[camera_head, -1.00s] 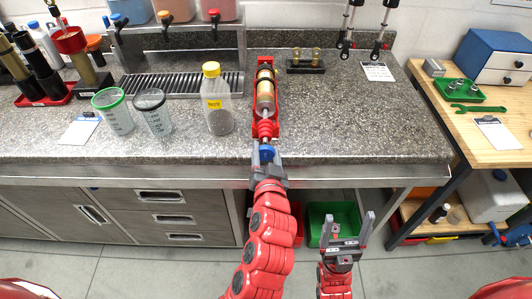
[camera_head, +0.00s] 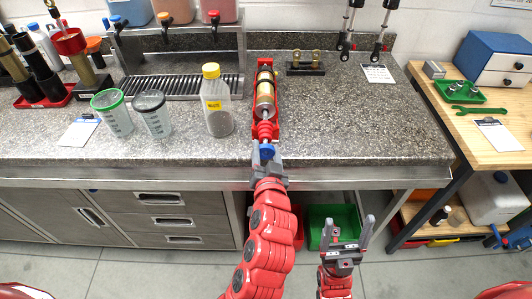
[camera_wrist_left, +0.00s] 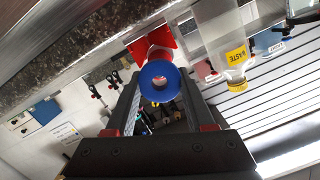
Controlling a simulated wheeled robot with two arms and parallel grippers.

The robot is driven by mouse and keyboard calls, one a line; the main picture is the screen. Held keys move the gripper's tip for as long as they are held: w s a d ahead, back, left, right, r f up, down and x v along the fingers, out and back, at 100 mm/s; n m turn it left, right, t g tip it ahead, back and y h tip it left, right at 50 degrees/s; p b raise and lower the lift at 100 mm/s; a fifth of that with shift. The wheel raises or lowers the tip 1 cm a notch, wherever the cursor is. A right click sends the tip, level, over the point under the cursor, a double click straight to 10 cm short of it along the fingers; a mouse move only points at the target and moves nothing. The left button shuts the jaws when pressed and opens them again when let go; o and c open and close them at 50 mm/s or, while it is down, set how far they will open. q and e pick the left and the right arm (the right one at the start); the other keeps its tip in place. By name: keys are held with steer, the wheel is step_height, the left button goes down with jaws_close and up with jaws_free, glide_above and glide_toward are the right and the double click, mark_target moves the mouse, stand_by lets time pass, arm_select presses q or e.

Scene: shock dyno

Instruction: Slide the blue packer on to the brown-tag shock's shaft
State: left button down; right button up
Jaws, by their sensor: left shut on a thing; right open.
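The shock (camera_head: 265,95), with a tan band on its body, lies in a red cradle (camera_head: 277,75) on the granite counter. My left gripper (camera_head: 267,163) is shut on the blue packer (camera_head: 266,152) at the counter's front edge, in line with the shaft end. In the left wrist view the packer (camera_wrist_left: 149,71) is a blue ring with a round hole, held between the fingers, with red parts behind it. I cannot tell whether the shaft is inside the ring. My right gripper (camera_head: 350,232) is open and empty, below counter height.
A yellow-capped bottle (camera_head: 217,105) stands left of the cradle, with two cups (camera_head: 112,115) (camera_head: 153,115) farther left. A brass-and-black stand (camera_head: 305,65) is behind on the right. A wooden bench (camera_head: 500,130) stands at right.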

mark_target(266, 142)
arm_select(q)
steer(key=shift+w, duration=0.45)
steer(key=shift+w+f, duration=0.15)
steer(key=shift+w, duration=0.6)
steer(key=shift+w, duration=0.1)
steer(key=shift+w+b, duration=0.35)
steer(key=shift+w, duration=0.4)
steer(key=shift+w, duration=0.2)
